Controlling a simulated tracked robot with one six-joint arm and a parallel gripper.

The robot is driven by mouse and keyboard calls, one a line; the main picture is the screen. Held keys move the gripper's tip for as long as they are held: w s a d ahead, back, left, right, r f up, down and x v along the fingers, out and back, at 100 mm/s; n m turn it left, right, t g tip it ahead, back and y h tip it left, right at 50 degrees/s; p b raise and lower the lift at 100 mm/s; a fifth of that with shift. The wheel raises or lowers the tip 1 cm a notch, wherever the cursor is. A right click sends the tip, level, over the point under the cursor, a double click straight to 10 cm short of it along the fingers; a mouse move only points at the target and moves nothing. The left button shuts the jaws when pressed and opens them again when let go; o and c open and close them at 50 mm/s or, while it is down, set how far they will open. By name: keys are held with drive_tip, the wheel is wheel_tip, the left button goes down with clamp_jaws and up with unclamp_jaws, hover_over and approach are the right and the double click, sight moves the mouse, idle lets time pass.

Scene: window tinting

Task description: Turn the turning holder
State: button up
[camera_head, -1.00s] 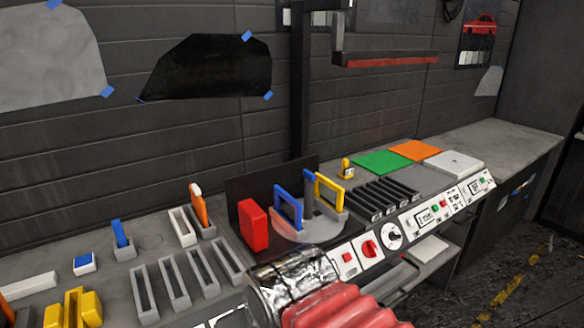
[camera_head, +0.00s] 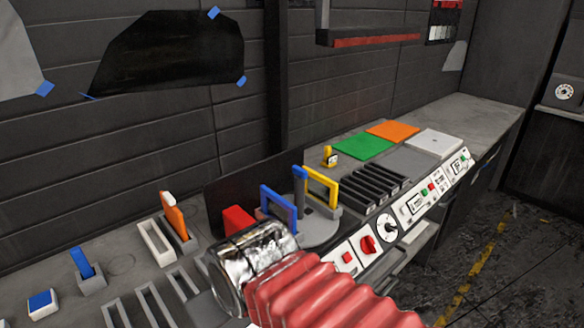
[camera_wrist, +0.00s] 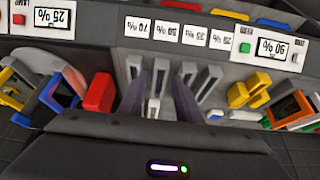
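The turning holder (camera_head: 322,233) is a round grey disc on the bench in the head view. A blue frame (camera_head: 278,197) and a yellow frame (camera_head: 321,178) stand upright on it, with a blue post between them. In the wrist view the holder (camera_wrist: 73,78) is at the left, partly cut off, with the blue frame (camera_wrist: 48,98) near it. My gripper (camera_wrist: 160,88) shows two dark fingers spread apart over grey slotted racks, with nothing visible between them. It is to the side of the holder, not touching it. My arm hides the gripper in the head view.
A red block (camera_head: 237,219) stands beside the holder, partly hidden by my arm; it shows in the wrist view (camera_wrist: 99,92). A black upright panel (camera_head: 225,192) is behind. Black slots (camera_head: 372,187) and a control panel with a red knob (camera_head: 367,244) lie at the right.

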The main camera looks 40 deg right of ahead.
drive_tip(key=shift+d, duration=0.1)
idle(0.3)
drive_tip(key=w+d+r+m+t+y, duration=0.25)
drive_tip(key=w+d+m, duration=1)
drive_tip(key=m, duration=0.85)
drive_tip(key=s+d+r+m+t+h, duration=0.1)
drive_tip(key=d+r+m+t, duration=0.1)
drive_tip(key=d+m, duration=0.5)
drive_tip(key=d+r+m+t+h, duration=0.1)
drive_tip(key=d+r+m+t, duration=0.2)
drive_tip(key=d, duration=1.6)
drive_tip(key=m, duration=0.4)
drive_tip(key=shift+s+r+m, duration=0.15)
drive_tip(key=shift+s+m, duration=0.2)
drive_tip(key=shift+m, duration=0.05)
drive_tip(key=shift+t, duration=0.25)
